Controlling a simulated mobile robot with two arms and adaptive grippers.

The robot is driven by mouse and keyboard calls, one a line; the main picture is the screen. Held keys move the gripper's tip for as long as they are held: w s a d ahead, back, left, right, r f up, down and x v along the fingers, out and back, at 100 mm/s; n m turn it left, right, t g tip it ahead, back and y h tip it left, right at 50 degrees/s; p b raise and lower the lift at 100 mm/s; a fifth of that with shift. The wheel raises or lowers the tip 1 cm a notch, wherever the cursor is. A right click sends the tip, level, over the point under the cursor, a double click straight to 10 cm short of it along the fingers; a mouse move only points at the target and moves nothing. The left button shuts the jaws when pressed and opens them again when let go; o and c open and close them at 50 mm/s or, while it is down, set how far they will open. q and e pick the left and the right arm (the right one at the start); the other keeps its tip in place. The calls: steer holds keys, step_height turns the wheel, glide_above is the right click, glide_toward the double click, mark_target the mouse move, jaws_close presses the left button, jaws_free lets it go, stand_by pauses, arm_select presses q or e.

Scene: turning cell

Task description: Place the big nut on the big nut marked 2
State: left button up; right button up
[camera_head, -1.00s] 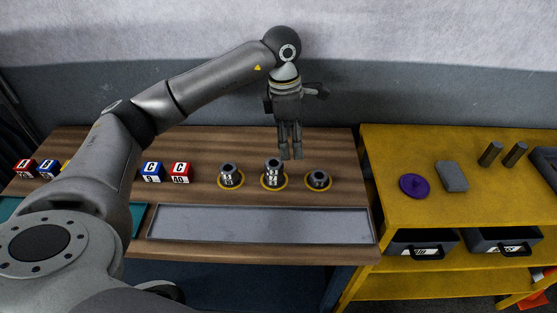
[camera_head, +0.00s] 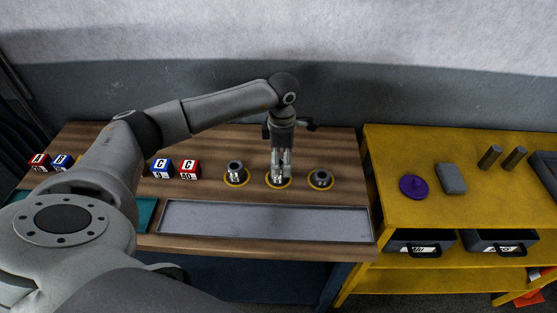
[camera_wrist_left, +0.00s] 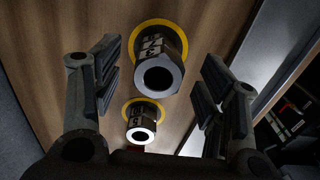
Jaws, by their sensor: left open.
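Three dark steel nuts or stacks of nuts stand on yellow rings on the wooden bench: a left one (camera_head: 235,170), a middle one (camera_head: 278,178) and a right one (camera_head: 320,178). The middle stack is the tallest, with white labels; its digits are hard to read now. My left gripper (camera_head: 281,172) points down over the middle stack and partly hides it. In the left wrist view the gripper (camera_wrist_left: 163,62) is open, with a labelled hollow nut stack (camera_wrist_left: 160,68) between its spread fingers, not clasped. Another labelled stack (camera_wrist_left: 141,124) shows below it.
A grey tray (camera_head: 265,219) lies along the bench front. Red and blue lettered blocks (camera_head: 189,169) stand at the left. A yellow cabinet (camera_head: 393,203) at the right holds a purple knobbed disc (camera_head: 413,186), a grey block (camera_head: 451,178) and upright cylinders (camera_head: 489,157).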

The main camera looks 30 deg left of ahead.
arm_select(q)
steer(key=shift+f, duration=0.35)
steer(key=shift+r, duration=0.1)
steer(key=c, duration=1.2)
steer(key=shift+w, duration=0.1)
steer(key=shift+c, duration=0.2)
